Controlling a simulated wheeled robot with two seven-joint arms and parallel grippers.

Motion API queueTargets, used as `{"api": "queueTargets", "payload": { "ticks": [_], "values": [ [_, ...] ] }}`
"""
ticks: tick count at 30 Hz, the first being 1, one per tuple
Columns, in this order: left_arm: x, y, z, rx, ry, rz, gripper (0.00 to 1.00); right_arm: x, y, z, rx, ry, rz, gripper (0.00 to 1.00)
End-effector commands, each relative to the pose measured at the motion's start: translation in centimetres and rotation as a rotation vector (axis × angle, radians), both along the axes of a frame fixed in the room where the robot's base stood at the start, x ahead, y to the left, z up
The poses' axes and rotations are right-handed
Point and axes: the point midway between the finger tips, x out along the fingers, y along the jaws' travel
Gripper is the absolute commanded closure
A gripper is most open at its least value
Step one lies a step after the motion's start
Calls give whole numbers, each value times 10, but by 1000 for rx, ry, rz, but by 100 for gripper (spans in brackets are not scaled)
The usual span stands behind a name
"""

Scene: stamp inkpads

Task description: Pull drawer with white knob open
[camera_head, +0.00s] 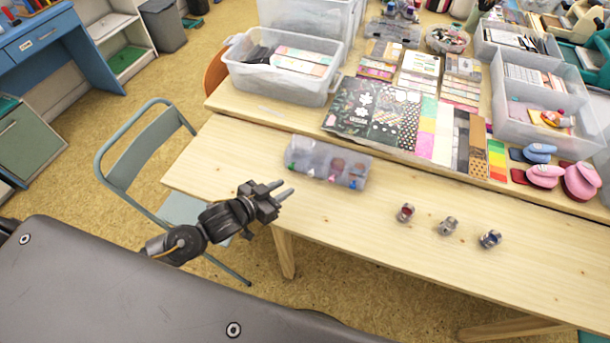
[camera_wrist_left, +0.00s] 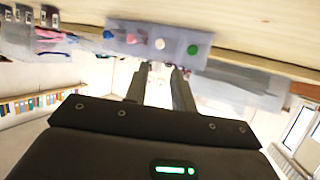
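A small clear drawer unit (camera_head: 328,160) stands on the wooden table, close to the near edge. Its front faces my left arm and carries coloured knobs. In the left wrist view, which is upside down, the unit (camera_wrist_left: 175,30) shows a green knob (camera_wrist_left: 193,50), a white knob (camera_wrist_left: 159,44), a pink knob (camera_wrist_left: 132,39) and a blue knob (camera_wrist_left: 108,34). My left gripper (camera_head: 286,187) is open and empty, in front of the unit and apart from it. In the wrist view its fingers (camera_wrist_left: 162,70) point at the white knob. My right gripper is not in view.
Several small round pieces, such as one with red (camera_head: 405,212), stand on the table to the right. Patterned paper sheets (camera_head: 400,115) and clear bins (camera_head: 280,85) lie behind. A metal chair (camera_head: 140,160) stands left of the table.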

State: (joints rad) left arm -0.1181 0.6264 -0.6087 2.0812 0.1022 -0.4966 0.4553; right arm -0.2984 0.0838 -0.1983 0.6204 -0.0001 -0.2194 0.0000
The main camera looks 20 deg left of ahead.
Motion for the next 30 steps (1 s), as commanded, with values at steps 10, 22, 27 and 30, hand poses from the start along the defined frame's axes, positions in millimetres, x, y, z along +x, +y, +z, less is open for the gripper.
{"api": "queueTargets", "payload": {
  "ticks": [10,22,27,30],
  "values": [
    [50,-24,-21,0,-2,2,74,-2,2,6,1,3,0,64],
    [84,-42,-39,1,2,0,74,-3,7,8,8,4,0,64],
    [85,-43,-39,0,1,0,74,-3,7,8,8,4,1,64],
    [85,-42,-39,0,1,0,74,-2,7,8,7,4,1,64]
  ]
}}
